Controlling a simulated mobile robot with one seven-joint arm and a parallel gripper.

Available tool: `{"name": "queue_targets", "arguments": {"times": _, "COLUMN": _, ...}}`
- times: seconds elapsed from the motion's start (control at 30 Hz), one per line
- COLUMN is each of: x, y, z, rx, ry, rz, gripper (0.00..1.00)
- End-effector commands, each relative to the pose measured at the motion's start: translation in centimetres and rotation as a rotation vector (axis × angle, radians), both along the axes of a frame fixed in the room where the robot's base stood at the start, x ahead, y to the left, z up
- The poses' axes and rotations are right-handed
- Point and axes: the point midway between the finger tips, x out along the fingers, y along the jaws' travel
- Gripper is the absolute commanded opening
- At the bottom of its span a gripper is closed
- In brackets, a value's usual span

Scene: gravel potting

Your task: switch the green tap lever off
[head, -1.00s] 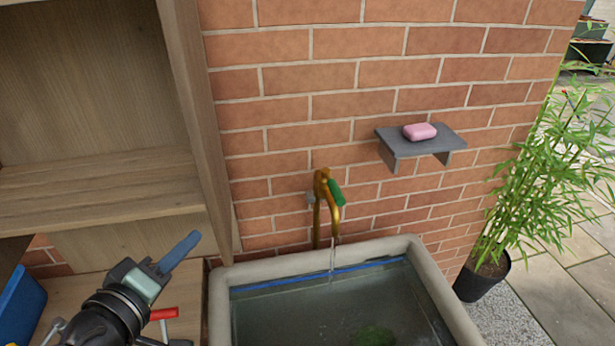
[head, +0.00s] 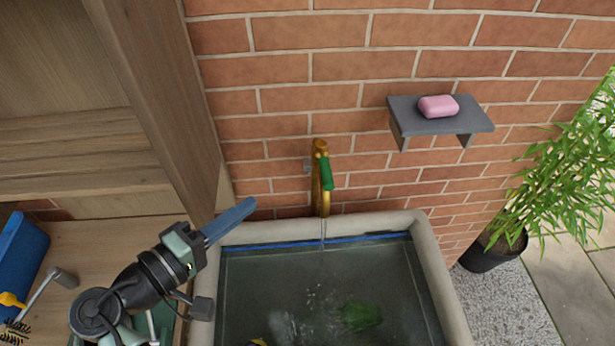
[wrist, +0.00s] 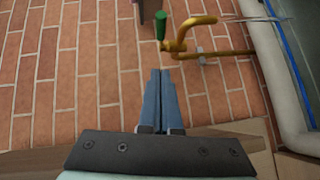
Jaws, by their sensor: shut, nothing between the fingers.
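The brass tap (head: 320,188) stands against the brick wall over the back of the sink. A thin stream of water (head: 323,236) runs from the spout into the sink. In the wrist view the brass tap (wrist: 190,42) and green lever (wrist: 160,24) lie beyond my fingertips, slightly right of centre. My gripper (head: 250,203) is shut and empty, left of the tap and apart from it. It also shows in the wrist view (wrist: 160,72), with its blue fingers together.
The stone sink (head: 432,250) is filled with water, with a green thing (head: 361,316) in it. A grey shelf (head: 440,122) with pink soap (head: 438,105) is right of the tap. A wooden shelf unit (head: 150,90) stands left. A potted bamboo (head: 500,252) is at right.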

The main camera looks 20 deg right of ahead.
Motion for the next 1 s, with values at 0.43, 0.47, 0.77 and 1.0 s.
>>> {"name": "queue_targets", "arguments": {"times": 0.43, "x": 3.8, "y": -7.2, "z": -0.7, "rx": 0.0, "ry": 0.001, "rz": -0.005, "gripper": 0.0}}
{"name": "queue_targets", "arguments": {"times": 0.47, "x": 4.1, "y": -7.7, "z": -0.8, "rx": 0.0, "ry": 0.002, "rz": -0.005, "gripper": 0.0}}
{"name": "queue_targets", "arguments": {"times": 0.77, "x": 3.7, "y": -11.6, "z": -1.7, "rx": 0.001, "ry": 0.001, "rz": -0.002, "gripper": 0.0}}
{"name": "queue_targets", "arguments": {"times": 1.0, "x": 3.5, "y": -12.2, "z": -2.1, "rx": 0.0, "ry": -0.001, "rz": 0.0, "gripper": 0.0}}
